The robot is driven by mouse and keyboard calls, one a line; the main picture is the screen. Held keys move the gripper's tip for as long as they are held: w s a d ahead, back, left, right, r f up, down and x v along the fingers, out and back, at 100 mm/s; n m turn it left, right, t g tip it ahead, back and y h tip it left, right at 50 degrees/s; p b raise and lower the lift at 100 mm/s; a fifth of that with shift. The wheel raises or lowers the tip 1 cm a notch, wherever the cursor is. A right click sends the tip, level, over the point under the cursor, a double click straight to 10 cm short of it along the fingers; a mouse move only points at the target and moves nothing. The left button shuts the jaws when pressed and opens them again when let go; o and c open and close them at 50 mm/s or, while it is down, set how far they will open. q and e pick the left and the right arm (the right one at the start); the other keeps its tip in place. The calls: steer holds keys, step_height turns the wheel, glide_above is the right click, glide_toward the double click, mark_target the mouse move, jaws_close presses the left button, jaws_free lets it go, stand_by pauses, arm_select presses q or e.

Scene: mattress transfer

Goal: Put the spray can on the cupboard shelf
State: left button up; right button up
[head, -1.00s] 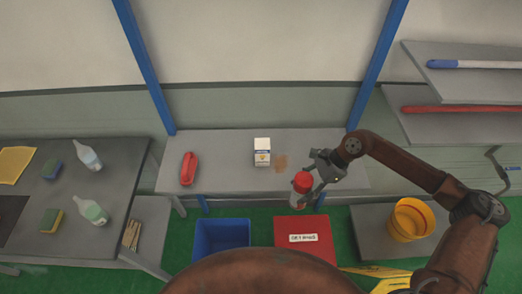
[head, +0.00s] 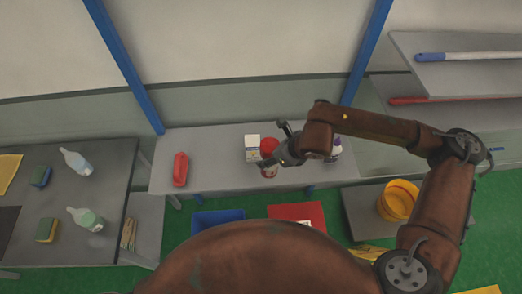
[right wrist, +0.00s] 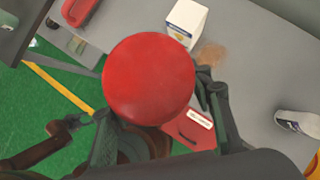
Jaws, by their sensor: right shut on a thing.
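The spray can (head: 269,147) has a round red cap and a paler body. My right gripper (head: 283,157) is shut on it from the right side, in front of the white carton on the middle table. In the right wrist view the red cap (right wrist: 149,80) fills the centre, with my right gripper's fingers (right wrist: 158,112) on both sides; the can's body is hidden below the cap. Two grey shelves, an upper one (head: 450,72) and a lower one (head: 460,116), are at the right; I cannot tell whether they are the cupboard. My left gripper is not in view.
A blue crate (head: 205,220) and red box (head: 305,211) stand below. A yellow bucket (head: 397,203) is at right. Bars lie on the shelves.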

steer(key=w+d+f+p, duration=0.6)
steer(key=w+d+f, duration=0.1)
steer(key=w+f, duration=0.4)
steer(key=shift+w+f, duration=0.3)
steer(key=shift+f, duration=0.55)
steer(key=shift+f, duration=0.2)
steer(key=o, duration=1.4)
steer(key=shift+r, duration=0.15)
